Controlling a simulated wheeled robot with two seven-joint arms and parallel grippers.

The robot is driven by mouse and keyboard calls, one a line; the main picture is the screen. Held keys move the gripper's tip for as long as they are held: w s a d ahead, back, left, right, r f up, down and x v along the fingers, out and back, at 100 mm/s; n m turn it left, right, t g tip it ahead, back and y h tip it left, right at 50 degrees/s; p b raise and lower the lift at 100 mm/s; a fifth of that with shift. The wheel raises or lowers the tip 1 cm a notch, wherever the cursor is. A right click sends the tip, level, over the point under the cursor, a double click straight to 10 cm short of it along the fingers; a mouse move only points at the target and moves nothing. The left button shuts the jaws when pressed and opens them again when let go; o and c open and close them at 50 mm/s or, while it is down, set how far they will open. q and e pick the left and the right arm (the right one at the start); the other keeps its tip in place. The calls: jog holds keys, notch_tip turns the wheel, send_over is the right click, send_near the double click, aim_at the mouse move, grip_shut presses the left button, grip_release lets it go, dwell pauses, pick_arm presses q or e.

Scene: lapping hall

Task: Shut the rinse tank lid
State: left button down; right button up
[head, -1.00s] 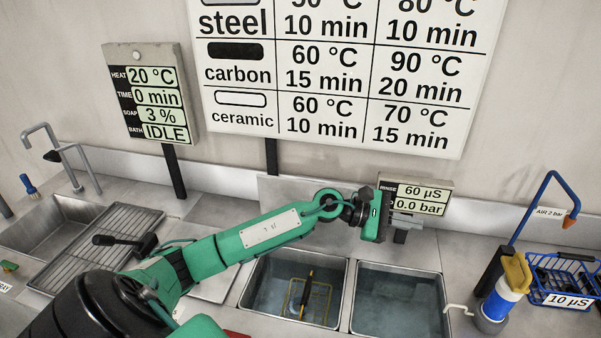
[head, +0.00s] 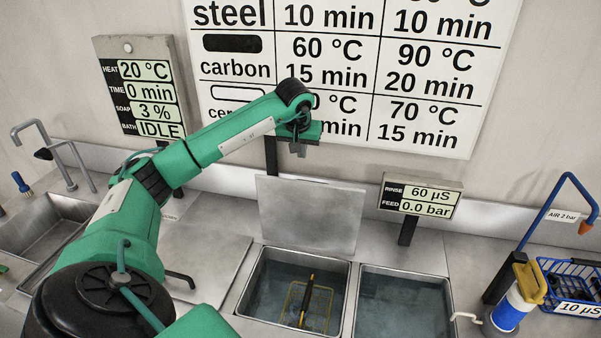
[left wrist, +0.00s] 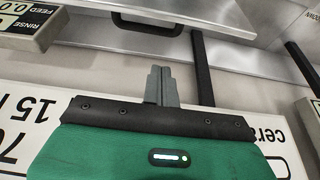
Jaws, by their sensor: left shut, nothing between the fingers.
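The rinse tank lid (head: 310,215) is a flat grey metal panel standing upright, open, at the back of the left water-filled basin (head: 343,300). A wire basket (head: 305,303) with a black and yellow handle sits in that basin. My left gripper (head: 298,150) is shut and empty, raised in front of the wall chart, above the lid's top edge. In the left wrist view, its grey fingers (left wrist: 160,88) are together, apart from a metal panel with a dark bar handle (left wrist: 148,27). My right gripper is out of view.
A second water-filled basin (head: 402,302) lies to the right, with the rinse display (head: 421,199) on a post behind. A blue and white bottle (head: 512,308) and blue basket (head: 575,280) stand far right. A flat metal cover (head: 205,250) lies left of the basins.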

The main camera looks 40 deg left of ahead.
pick_arm(q)
jog(key=p+x, duration=0.3)
jog(key=x, duration=0.4)
jog(key=shift+w+f, duration=0.1)
jog(key=shift+f+p, duration=0.2)
jog(key=shift+p, duration=0.1)
jog(key=s, duration=0.1)
jog(key=s+d+p, duration=0.1)
jog(key=s+p, duration=0.1)
jog(key=shift+s+d+f, duration=0.15)
jog(key=shift+d, duration=0.2)
